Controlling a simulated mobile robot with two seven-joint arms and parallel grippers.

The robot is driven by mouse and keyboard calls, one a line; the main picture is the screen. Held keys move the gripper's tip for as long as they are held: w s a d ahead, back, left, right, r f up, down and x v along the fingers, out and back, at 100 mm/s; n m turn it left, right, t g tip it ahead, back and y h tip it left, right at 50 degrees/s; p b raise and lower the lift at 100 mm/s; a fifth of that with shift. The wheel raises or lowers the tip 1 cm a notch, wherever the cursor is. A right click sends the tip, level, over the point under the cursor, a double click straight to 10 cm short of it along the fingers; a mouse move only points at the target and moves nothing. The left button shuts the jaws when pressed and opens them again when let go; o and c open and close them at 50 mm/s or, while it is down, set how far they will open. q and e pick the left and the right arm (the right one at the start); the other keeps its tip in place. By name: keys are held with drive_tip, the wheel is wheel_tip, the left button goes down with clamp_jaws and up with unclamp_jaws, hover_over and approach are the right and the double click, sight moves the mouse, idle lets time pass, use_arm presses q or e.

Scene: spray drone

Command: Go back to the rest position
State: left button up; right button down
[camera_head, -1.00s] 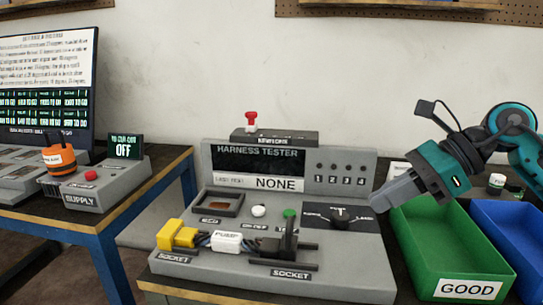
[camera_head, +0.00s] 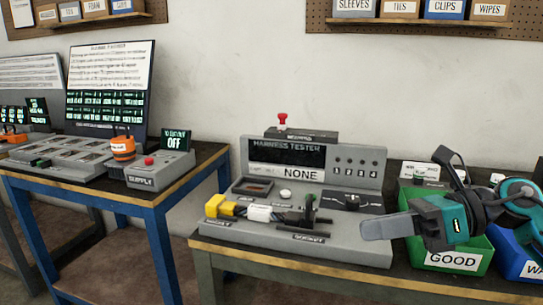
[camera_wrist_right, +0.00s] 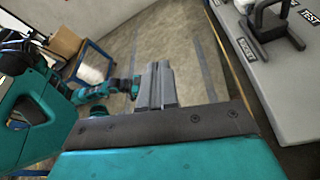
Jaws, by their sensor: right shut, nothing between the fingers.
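My right gripper (camera_head: 378,228) is shut and empty. In the head view it reaches in from the right, in front of the right end of the grey harness tester (camera_head: 345,252) and the green GOOD bin (camera_head: 480,252). In the right wrist view, my right gripper (camera_wrist_right: 158,85) shows its closed fingers over the floor, with the tester (camera_wrist_right: 285,105) to the right. My left gripper is not in the head view. A teal arm part of mine shows behind the fingers in the wrist view.
The tester bench's front edge (camera_head: 290,267) runs below. A yellow plug (camera_head: 221,207) and white connector (camera_head: 259,213) lie on the tester. The blue-framed supply table (camera_head: 110,193) stands left, with a floor gap between. A blue bin (camera_head: 521,265) is at far right.

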drive_tip(key=s+d+f+n+t+h+p, duration=0.2)
drive_tip(key=f+n+t+h, duration=0.45)
drive_tip(key=n, duration=1.05)
drive_tip(key=s+f+n+t+h+p, duration=0.1)
drive_tip(key=f+n+t+h+p, duration=0.25)
drive_tip(key=f+n+t, duration=1)
use_arm(q)
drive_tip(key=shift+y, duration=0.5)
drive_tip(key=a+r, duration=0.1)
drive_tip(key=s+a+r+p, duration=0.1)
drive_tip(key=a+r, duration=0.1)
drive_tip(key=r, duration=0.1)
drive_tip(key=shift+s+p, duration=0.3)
drive_tip(key=shift+p, duration=0.05)
use_arm(e)
drive_tip(key=s+f+m+g+h, duration=0.2)
drive_tip(key=s+f+m+g, duration=0.2)
drive_tip(key=s+f+g, duration=0.5)
drive_tip(key=shift+s+a+f+g+h, duration=0.2)
drive_tip(key=shift+s+g+h, duration=0.1)
drive_tip(key=shift+s+g, duration=0.85)
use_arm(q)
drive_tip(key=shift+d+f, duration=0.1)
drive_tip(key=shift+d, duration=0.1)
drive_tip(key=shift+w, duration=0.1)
